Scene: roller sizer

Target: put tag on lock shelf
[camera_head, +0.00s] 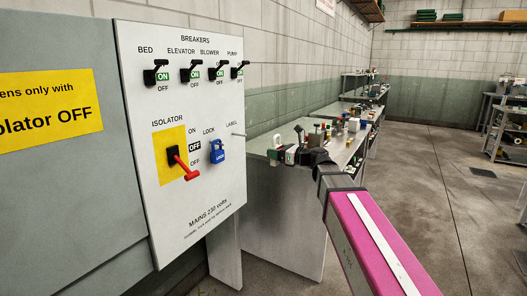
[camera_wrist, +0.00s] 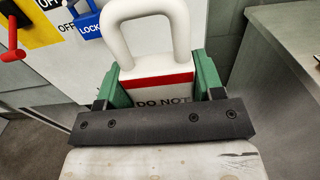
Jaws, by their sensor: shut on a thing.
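The tag (camera_wrist: 155,70) is white with a red stripe, the words "DO NOT" and a thick white loop on top. My gripper (camera_wrist: 161,78) is shut on its body with green finger pads on both sides. The dark bar of the gripper hides the lower part of the tag. In the head view my gripper (camera_head: 290,155) is right of the breaker panel, in front of a cluttered bench. There the tag is small and hard to make out. I cannot tell which surface is the lock shelf.
The breaker panel (camera_head: 200,208) carries a red isolator handle (camera_head: 181,161), a blue padlock (camera_head: 217,151) and an empty label peg (camera_head: 238,134). The bench (camera_head: 262,145) behind my gripper holds several small items. Open floor (camera_head: 420,190) lies to the right.

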